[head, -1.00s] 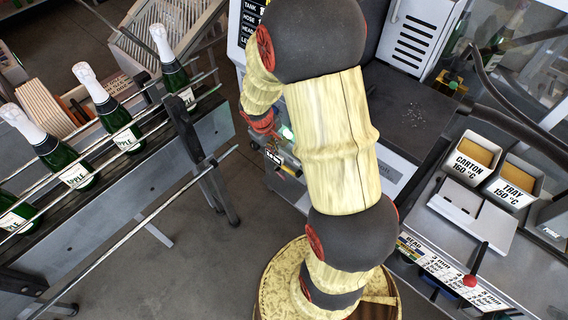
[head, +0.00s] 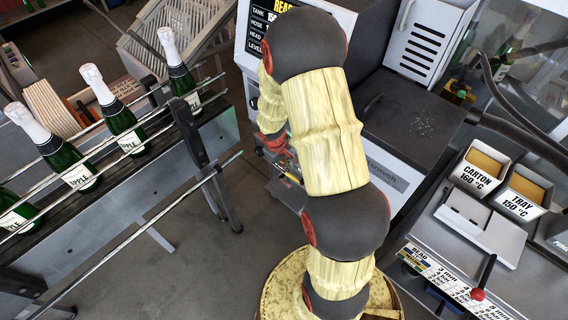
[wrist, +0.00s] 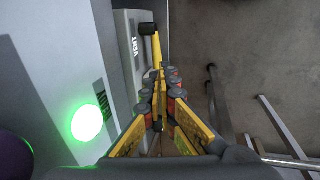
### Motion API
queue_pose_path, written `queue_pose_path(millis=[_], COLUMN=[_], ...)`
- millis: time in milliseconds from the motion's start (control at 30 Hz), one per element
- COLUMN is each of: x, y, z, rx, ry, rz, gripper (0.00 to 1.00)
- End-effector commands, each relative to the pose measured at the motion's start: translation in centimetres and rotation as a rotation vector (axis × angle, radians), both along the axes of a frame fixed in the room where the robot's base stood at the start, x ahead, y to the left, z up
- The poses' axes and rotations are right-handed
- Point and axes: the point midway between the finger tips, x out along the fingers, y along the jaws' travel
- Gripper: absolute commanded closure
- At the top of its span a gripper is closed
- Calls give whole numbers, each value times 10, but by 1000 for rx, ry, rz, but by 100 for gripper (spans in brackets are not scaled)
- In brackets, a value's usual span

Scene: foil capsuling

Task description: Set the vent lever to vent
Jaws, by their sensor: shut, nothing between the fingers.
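The vent lever (wrist: 156,50) shows in the wrist view as a yellow bar with a black knob (wrist: 149,29). It stands beside a grey housing marked VENT (wrist: 134,47). My gripper (wrist: 162,72) is shut and empty. Its fingertips are close to the lower part of the lever and partly cover it; I cannot tell whether they touch. In the head view my arm hides most of the area around my gripper, and I cannot make out the lever there.
A round green light (wrist: 87,123) glows on the panel left of my gripper. A conveyor rail (head: 200,185) with several foiled bottles (head: 125,130) stands at left in the head view. A bench with carton (head: 477,166) and tray (head: 522,192) bins is at right. Floor lies between.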

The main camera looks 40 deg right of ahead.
Motion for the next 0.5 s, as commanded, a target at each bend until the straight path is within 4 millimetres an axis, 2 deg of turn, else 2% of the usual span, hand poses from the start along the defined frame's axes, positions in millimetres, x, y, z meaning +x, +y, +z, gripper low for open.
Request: queue_pose_path(millis=[33, 200, 333, 500], x=[0, 1, 2, 3], y=[-3, -11, -16, -20], z=[-14, -46, -65, -79], rx=[1, 1, 1, 0], ry=[3, 2, 0, 0], rz=[-2, -2, -2, -2], gripper=[100, 100, 100, 100])
